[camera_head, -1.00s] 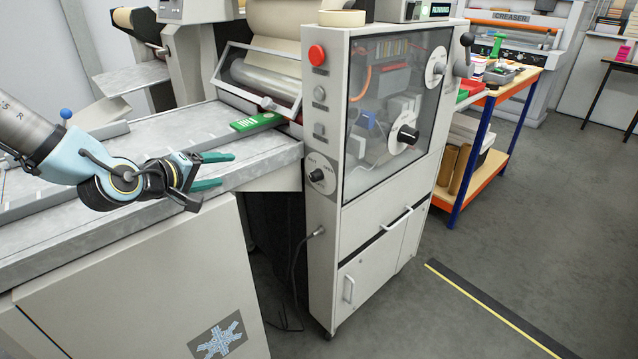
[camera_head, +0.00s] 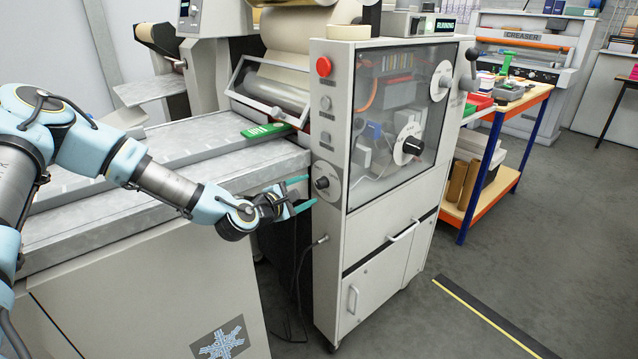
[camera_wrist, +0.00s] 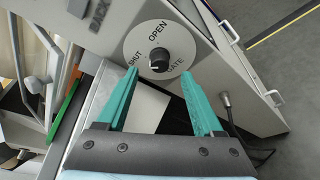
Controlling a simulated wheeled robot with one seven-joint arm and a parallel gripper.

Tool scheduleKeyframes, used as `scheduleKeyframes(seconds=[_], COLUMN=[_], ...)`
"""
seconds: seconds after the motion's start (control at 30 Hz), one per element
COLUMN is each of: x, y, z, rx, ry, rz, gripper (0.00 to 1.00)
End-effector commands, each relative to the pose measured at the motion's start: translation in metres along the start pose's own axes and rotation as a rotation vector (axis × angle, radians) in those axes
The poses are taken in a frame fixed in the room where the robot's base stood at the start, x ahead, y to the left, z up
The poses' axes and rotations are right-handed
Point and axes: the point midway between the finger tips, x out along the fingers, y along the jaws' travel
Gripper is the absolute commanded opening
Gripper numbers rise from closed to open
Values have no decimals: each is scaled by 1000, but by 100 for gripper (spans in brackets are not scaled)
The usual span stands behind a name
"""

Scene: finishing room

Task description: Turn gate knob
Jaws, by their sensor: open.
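The gate knob (camera_head: 322,183) is a small black knob on a round pale plate, low on the narrow left face of the grey machine cabinet. In the wrist view the knob (camera_wrist: 159,60) sits on a dial plate (camera_wrist: 140,46) lettered OPEN, SHUT and GATE. My gripper (camera_head: 302,193) has green fingers spread open and pointing at the knob from the left. In the wrist view the open gripper (camera_wrist: 155,82) has the knob ahead, between and beyond its fingertips. Nothing is between the fingers, and they appear apart from the knob.
Above the knob are a red button (camera_head: 324,67) and two grey ones. A cable (camera_head: 300,262) plugs in below it. The metal feed table (camera_head: 240,170) lies left of the cabinet, with a green labelled piece (camera_head: 265,130) on it. A workbench (camera_head: 500,110) stands at right.

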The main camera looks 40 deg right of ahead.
Motion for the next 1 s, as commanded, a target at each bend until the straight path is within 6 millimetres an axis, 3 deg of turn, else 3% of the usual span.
scheduleKeyframes(seconds=[0.1, 0.3, 0.73, 1.0], x=[23, 49, 58, 58], y=[2, 0, 0, 0], z=[3, 2, 0, 0], rx=[0, 1, 2, 2], ry=[-1, -1, 0, 0], rz=[-2, -2, -1, -1], gripper=[68, 68, 68, 38])
